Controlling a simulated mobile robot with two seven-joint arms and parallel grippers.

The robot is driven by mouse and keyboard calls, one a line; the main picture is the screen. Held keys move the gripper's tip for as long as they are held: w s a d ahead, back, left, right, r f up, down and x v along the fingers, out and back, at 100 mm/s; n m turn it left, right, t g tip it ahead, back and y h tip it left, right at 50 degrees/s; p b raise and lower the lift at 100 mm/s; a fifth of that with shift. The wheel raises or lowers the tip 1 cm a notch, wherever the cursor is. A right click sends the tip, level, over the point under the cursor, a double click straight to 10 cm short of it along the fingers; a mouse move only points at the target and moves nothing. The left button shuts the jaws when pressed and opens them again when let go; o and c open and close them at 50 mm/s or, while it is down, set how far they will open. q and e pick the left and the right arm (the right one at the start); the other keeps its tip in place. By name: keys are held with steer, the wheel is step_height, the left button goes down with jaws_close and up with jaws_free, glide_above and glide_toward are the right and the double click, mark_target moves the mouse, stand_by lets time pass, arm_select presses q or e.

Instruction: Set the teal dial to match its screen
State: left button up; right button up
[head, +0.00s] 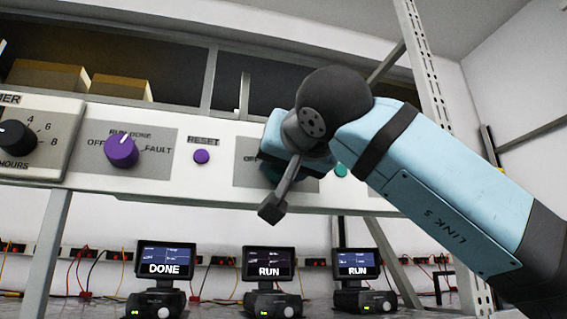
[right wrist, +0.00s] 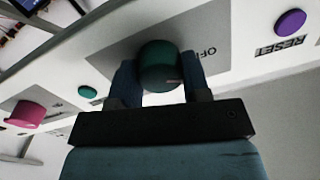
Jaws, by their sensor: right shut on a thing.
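The teal dial (right wrist: 159,66) sits on a grey plate of the white panel. In the right wrist view it stands between the two fingers of my right gripper (right wrist: 158,80), which is shut on its sides. A small pale mark shows low on the dial's right side; its exact setting is hard to tell. In the head view my right gripper (head: 277,150) covers most of the dial and its labels; only part of OFF shows. Below the panel, three small screens read DONE (head: 165,258), RUN (head: 269,258) and RUN (head: 358,259). My left gripper is not in view.
A purple dial (head: 121,151), a purple reset button (head: 202,156) and a black timer knob (head: 16,137) are to the left. A teal button (right wrist: 88,92) and a pink dial (right wrist: 27,115) sit on the dial's other side. Rack posts and cables are around.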

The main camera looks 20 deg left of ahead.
steer(key=m+b, duration=0.4)
steer(key=shift+f+m, duration=0.2)
steer(key=shift+m, duration=0.2)
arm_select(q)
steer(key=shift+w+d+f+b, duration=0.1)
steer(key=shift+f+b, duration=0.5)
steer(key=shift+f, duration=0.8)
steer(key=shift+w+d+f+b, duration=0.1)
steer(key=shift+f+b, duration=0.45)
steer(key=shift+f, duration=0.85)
arm_select(e)
steer(key=shift+m, duration=1.9)
steer(key=shift+r, duration=0.1)
steer(key=o, duration=0.9)
arm_select(q)
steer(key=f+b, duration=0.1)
steer(key=b, duration=0.1)
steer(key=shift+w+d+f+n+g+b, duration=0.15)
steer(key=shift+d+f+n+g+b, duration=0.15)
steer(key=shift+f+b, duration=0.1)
arm_select(e)
steer(key=v, duration=1.3)
steer(key=shift+s+d, duration=0.25)
steer(key=shift+s, duration=0.1)
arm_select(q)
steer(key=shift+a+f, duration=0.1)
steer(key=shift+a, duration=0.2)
